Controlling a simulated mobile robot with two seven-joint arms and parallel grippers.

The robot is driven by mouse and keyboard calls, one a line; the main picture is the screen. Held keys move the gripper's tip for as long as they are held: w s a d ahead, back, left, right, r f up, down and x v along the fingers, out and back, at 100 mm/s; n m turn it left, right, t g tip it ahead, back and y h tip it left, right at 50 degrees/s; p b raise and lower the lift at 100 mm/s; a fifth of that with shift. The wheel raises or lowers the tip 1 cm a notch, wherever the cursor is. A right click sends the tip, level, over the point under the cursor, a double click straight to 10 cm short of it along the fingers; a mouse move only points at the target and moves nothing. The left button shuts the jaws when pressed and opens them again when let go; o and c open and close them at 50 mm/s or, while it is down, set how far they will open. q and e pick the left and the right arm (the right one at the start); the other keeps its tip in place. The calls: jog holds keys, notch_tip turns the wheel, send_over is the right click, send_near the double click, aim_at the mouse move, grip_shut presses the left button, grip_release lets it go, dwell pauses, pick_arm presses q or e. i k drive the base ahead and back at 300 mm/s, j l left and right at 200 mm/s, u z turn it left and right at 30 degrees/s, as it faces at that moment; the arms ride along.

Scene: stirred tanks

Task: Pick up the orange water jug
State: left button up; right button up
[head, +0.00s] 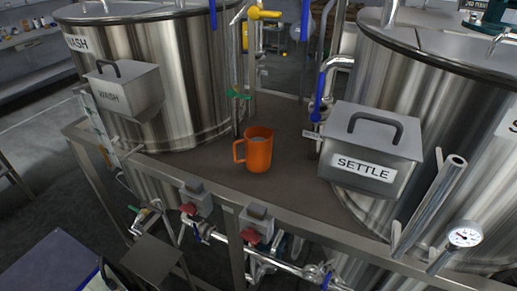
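The orange water jug (259,153) stands upright on the brown platform between the two steel tanks. Its handle points left, and its open top shows something greyish inside, perhaps water. Nothing is touching it that I can see. Neither of my grippers is in the head view.
The WASH tank (190,85) with its box (125,92) stands left of the jug. The SETTLE tank (437,90) and its box (370,150) stand right. Pipes with blue-handled valves (318,100) rise behind. The platform (205,165) is bare around the jug.

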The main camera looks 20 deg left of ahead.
aim_at(257, 140)
jog(key=u, duration=0.4)
jog(key=l+u, duration=0.1)
jog(key=u, duration=0.3)
jog(key=k+u, duration=0.1)
jog(key=u, duration=0.75)
jog(key=k+u, duration=0.1)
jog(key=u, duration=0.3)
jog(key=k+j, duration=0.1)
jog(key=k, duration=0.25)
jog(key=k+j, duration=0.1)
jog(key=k, duration=0.2)
